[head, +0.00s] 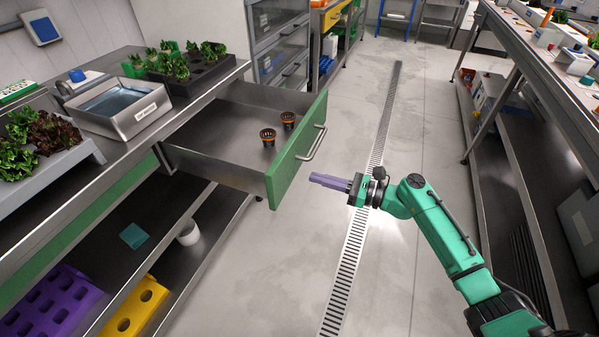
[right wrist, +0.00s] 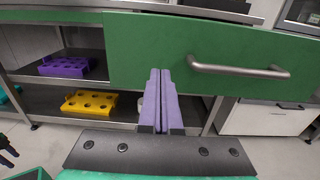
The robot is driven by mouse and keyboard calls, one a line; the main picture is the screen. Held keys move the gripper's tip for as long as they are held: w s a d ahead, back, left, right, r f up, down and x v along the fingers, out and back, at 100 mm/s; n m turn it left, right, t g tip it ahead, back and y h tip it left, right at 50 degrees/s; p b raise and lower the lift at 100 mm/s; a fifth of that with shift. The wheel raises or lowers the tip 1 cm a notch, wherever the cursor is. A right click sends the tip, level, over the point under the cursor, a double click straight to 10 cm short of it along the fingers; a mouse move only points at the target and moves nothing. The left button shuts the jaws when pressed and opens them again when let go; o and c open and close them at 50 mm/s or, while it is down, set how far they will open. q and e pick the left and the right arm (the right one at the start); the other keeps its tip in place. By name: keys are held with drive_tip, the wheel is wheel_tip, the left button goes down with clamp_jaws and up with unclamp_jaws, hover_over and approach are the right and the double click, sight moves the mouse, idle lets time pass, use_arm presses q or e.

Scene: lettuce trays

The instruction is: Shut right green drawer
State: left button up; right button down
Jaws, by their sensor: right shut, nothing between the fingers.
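The right green drawer (head: 297,150) is pulled far out from under the left counter, and two small dark cups with orange rims (head: 268,136) stand inside it. Its green front carries a metal bar handle (head: 314,143). My right gripper (head: 313,180) is shut and empty, its purple fingers just in front of the drawer front, below and beside the handle. In the right wrist view the fingers (right wrist: 160,75) point at the green front (right wrist: 200,50), left of the handle (right wrist: 238,69). Whether they touch the front I cannot tell.
The counter holds a metal water basin (head: 123,105) and lettuce trays (head: 190,72). A purple rack (head: 55,300) and a yellow rack (head: 138,305) are on the shelves below. The floor aisle with its drain grate (head: 352,245) is clear. A metal bench (head: 530,60) runs along the right.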

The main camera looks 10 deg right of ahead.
sight(289, 170)
drive_tip(key=x, duration=0.5)
drive_tip(key=shift+s+r, duration=0.1)
use_arm(q)
drive_tip(key=shift+w+d+r, duration=0.1)
drive_tip(key=shift+w+d, duration=0.2)
drive_tip(key=shift+w, duration=0.15)
use_arm(e)
drive_tip(key=shift+w+a, duration=0.25)
drive_tip(key=shift+a, duration=0.15)
drive_tip(key=shift+w+a, duration=0.1)
